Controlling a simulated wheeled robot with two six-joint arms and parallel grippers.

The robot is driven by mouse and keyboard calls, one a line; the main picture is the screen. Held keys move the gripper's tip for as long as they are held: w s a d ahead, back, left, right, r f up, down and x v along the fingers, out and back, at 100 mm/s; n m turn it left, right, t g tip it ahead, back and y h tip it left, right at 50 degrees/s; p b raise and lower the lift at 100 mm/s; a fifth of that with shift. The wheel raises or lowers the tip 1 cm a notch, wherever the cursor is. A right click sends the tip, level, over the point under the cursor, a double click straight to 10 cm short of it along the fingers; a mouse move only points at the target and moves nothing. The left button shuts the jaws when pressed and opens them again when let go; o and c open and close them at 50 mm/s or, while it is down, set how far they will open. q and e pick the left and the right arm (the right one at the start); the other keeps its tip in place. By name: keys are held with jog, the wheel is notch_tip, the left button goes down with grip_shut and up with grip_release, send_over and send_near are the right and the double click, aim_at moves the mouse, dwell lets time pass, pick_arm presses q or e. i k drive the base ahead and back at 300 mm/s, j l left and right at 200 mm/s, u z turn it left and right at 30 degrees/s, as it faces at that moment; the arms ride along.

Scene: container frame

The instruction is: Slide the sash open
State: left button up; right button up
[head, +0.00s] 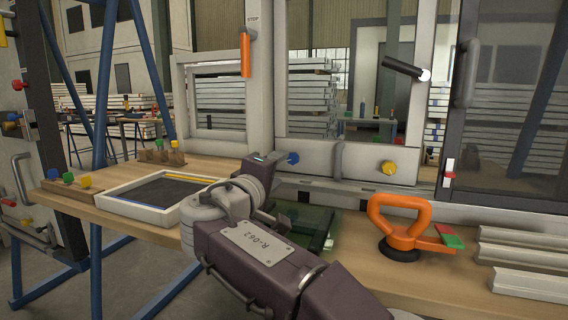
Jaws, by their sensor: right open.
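A white-framed window unit stands at the back of the bench. Its large middle sash (308,153) has a grey upright handle (338,160) on the bottom rail. A blue knob (293,158) is to the left of this handle and a yellow knob (388,167) to the right. A dark-framed panel (510,110) with a grey bar handle (465,75) is at the right. My right gripper (262,161) is open, in front of the lower frame, left of the blue knob. Its wrist partly hides it, and I cannot tell whether it touches anything. My left gripper is out of view.
On the wooden bench (365,225) are a white tray-like frame (120,203), dark glass (310,228), an orange suction lifter (400,222) and pale profiles (525,265). An orange handle (245,55) and a black handle (402,68) stick out above. Blue posts (100,80) stand left.

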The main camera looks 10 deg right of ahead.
aim_at(340, 160)
jog(key=k+j, duration=0.85)
